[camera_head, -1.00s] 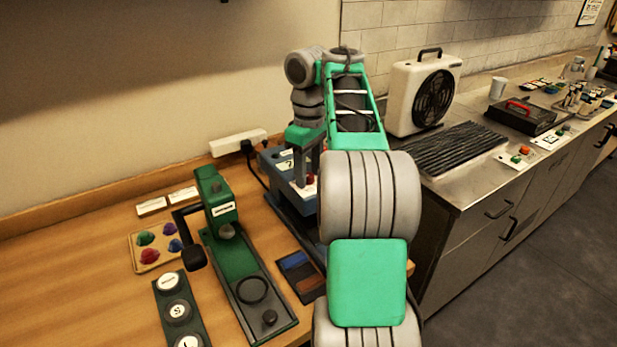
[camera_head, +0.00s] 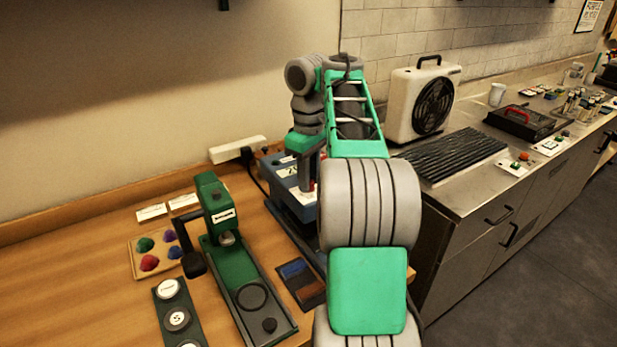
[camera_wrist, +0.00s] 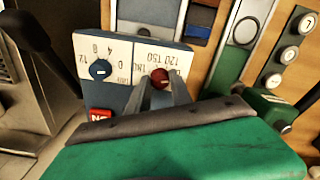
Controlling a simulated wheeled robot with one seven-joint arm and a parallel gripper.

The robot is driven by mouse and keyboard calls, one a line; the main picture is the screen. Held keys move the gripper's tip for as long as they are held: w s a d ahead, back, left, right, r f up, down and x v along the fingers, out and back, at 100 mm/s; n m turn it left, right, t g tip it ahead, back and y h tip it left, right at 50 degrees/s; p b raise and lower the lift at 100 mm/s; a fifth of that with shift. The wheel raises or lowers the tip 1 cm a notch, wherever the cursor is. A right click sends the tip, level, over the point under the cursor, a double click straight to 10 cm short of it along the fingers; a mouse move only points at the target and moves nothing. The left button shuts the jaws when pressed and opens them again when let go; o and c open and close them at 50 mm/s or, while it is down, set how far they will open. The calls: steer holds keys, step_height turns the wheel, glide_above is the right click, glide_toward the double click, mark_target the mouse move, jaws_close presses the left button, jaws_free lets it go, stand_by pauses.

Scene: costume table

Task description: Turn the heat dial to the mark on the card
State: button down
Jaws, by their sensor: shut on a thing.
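The blue-grey heat unit (camera_head: 290,208) stands on the wooden table, partly hidden by my arm. In the wrist view its white scale panel (camera_wrist: 127,49) carries a blue dial (camera_wrist: 100,70) and a red dial (camera_wrist: 160,78) with printed numbers around each. A red switch (camera_wrist: 100,115) sits at its lower left. My gripper (camera_wrist: 161,84) is shut on the red dial, one finger on each side. Its pointer and exact setting are not readable. A white tag with a dark figure (camera_head: 287,171) shows at the unit; I cannot tell whether it is the card.
A green press (camera_head: 233,265) with a black lever stands left of the unit. A pad tray (camera_head: 298,284) lies between them. A power strip (camera_head: 237,148) is behind; a fan heater (camera_head: 423,100) stands right.

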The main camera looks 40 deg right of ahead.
steer(key=shift+n, duration=0.4)
steer(key=n, duration=0.4)
steer(key=n+p, duration=0.1)
steer(key=n, duration=0.3)
steer(key=shift+n, duration=0.4)
steer(key=n, duration=0.5)
steer(key=n+p, duration=0.1)
steer(key=n, duration=0.4)
steer(key=c, duration=1.1)
jaws_free()
steer(key=shift+c, duration=0.2)
